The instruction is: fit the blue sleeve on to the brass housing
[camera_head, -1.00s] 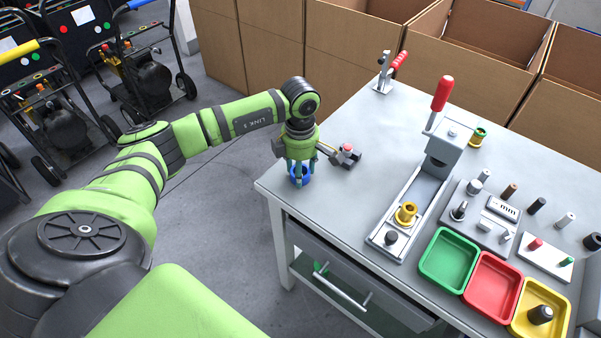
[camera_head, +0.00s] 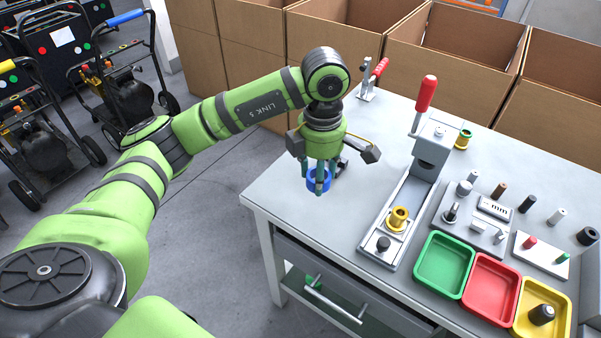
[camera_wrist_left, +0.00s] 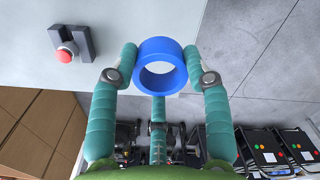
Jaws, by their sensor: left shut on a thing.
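The blue sleeve (camera_head: 318,181) is a short ring held in the fingertips of my left gripper (camera_head: 320,178), above the left part of the table. In the left wrist view the sleeve (camera_wrist_left: 161,66) sits between the teal fingers, its open bore facing the camera. The brass housing (camera_head: 398,218) stands upright in the grey test fixture (camera_head: 400,190), to the right of and apart from the sleeve. A second brass-coloured part (camera_head: 464,138) with green on it stands behind the fixture. My right gripper is not in view.
The fixture has a tall red-handled lever (camera_head: 425,95). Green (camera_head: 443,262), red (camera_head: 490,282) and yellow (camera_head: 556,306) trays lie at the front right. The table left of the fixture is mostly clear.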

